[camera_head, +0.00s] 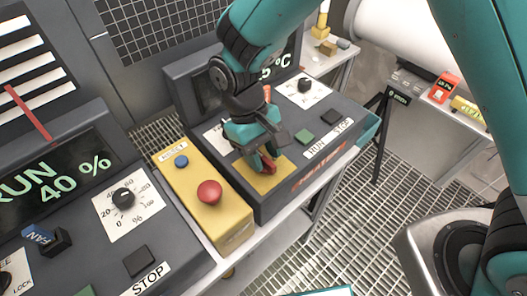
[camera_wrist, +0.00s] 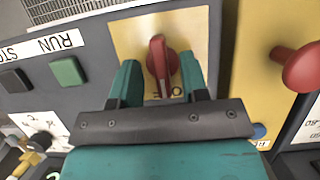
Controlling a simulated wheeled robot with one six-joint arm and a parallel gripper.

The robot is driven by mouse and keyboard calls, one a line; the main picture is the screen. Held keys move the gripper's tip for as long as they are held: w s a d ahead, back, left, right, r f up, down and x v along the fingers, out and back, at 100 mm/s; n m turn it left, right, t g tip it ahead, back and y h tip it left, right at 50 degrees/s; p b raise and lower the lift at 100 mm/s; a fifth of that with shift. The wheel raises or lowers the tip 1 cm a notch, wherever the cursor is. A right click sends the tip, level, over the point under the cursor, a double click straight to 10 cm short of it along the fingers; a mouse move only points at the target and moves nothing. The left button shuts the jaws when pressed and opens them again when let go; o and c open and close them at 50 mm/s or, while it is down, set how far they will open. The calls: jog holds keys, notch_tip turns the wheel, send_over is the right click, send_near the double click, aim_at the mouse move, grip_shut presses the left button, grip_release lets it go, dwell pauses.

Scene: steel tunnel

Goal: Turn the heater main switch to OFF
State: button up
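The heater main switch is a red rotary knob (camera_wrist: 158,62) on a yellow plate (camera_wrist: 205,25). In the head view the red knob (camera_head: 268,167) shows just beyond my fingertips, partly hidden by them. My gripper (camera_wrist: 159,64) is open, with one teal finger on each side of the knob and yellow plate visible between each finger and the knob. The knob's grip bar runs up and down in the wrist view. Part of a printed OFF label (camera_wrist: 168,93) shows below the knob; the gripper body hides the rest. My gripper also shows in the head view (camera_head: 262,158).
The heater panel (camera_head: 318,180) has a green RUN button (camera_head: 304,136), a dark STOP button (camera_head: 332,117) and a dial (camera_head: 304,85). A yellow box with a red mushroom button (camera_head: 209,192) and a blue button (camera_head: 181,161) stands beside it. A fan panel (camera_head: 90,195) lies left.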

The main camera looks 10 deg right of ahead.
jog(key=b+v, duration=0.3)
jog(key=v, duration=1.4)
jog(key=shift+r, duration=0.2)
jog(key=shift+w+d, duration=0.1)
jog(key=s+d+f+t+y+b, duration=0.1)
jog(key=s+d+f+y+b, duration=0.1)
jog(key=s+d, duration=0.5)
jog(key=s+d+f+t+y+b, duration=0.2)
jog(key=s+d, duration=0.4)
jog(key=s, duration=0.3)
jog(key=y+b, duration=0.1)
jog(key=y, duration=0.1)
jog(key=shift+d+f+t+y, duration=0.15)
jog(key=shift+d+t+y, duration=0.15)
jog(key=shift+d+y, duration=0.1)
